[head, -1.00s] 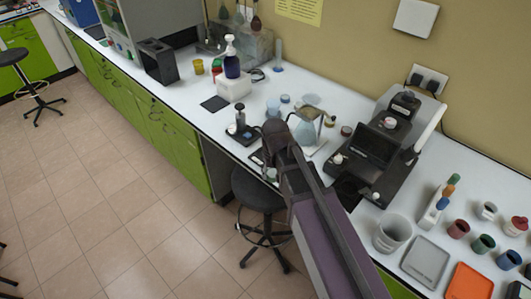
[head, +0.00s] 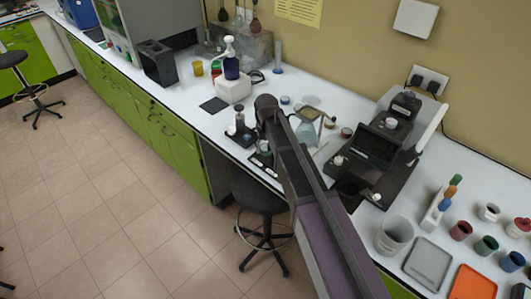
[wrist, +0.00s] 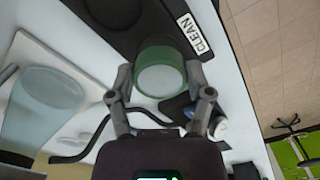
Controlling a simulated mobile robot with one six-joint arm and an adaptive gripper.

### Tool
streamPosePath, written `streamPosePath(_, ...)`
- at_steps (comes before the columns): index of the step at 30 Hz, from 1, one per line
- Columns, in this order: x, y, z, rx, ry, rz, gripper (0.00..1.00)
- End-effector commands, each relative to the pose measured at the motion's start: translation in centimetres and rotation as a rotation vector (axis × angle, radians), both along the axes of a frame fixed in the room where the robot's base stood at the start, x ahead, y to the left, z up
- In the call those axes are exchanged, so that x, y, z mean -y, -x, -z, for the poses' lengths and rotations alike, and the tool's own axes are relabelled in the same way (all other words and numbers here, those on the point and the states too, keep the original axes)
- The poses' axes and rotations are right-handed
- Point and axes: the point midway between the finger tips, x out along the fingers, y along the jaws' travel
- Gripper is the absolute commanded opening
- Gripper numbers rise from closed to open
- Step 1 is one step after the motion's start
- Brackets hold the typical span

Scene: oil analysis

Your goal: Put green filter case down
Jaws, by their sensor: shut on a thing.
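The green filter case (wrist: 160,72) is a short round case with a green rim and a pale face. My gripper (wrist: 158,80) is shut on it, one finger on each side, in the wrist view. Just beyond the case is a black holder (wrist: 160,35) with a white label reading CLEAN (wrist: 193,33). The case overlaps the holder's edge in this view; I cannot tell whether they touch. In the head view my arm covers most of this spot.
A glass flask (head: 308,125) stands right of my arm, with a black instrument (head: 375,150) beyond it. A small black device (head: 240,132) stands to the left. A stool (head: 258,195) is below the bench edge. Bare white bench (head: 190,115) lies farther left.

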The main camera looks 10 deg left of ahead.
Motion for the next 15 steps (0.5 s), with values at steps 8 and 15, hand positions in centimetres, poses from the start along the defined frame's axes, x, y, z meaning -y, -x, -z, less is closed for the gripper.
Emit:
streamPosePath(8,0.0,0.0,0.0,0.0,0.0,0.0,0.33)
streamPosePath(15,-0.5,-1.4,0.6,0.0,0.0,0.0,0.33)
